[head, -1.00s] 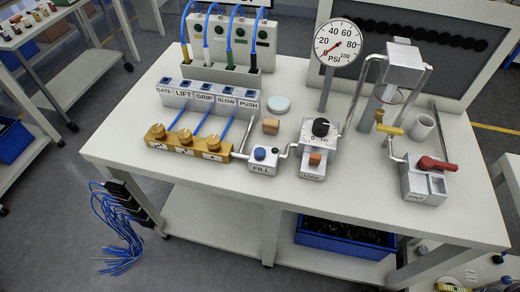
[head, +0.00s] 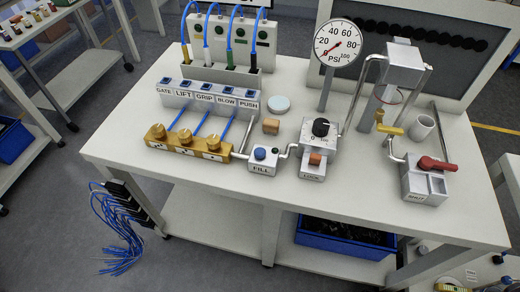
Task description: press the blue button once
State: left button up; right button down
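The blue button (head: 260,154) is a small round blue cap on top of a light grey box marked FILL (head: 263,163). The box stands near the front middle of the white table, between the brass manifold and the block marked LOCK. Nothing touches or covers the button. The round pressure gauge (head: 337,42) marked PSI stands behind, its red needle pointing to the lower left, near the low end of the scale. Neither of my grippers shows in the head view.
A brass manifold (head: 187,145) with knobs is left of the FILL box. The LOCK block (head: 316,152) with a black dial is to its right. A tan block (head: 271,126) and pale disc (head: 279,104) lie behind. A red-handled unit (head: 424,182) stands at right. The front table strip is clear.

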aim_at(259, 153)
jog(key=j+z, duration=0.2)
jog(key=z, duration=0.25)
jog(key=i+j+z, duration=0.1)
jog(key=z, duration=0.35)
jog(key=j+z, duration=0.15)
jog(key=j, duration=0.55)
jog(key=j+z, duration=0.1)
jog(key=j, duration=0.55)
jog(key=k+j+z, duration=0.15)
jog(key=j, duration=0.55)
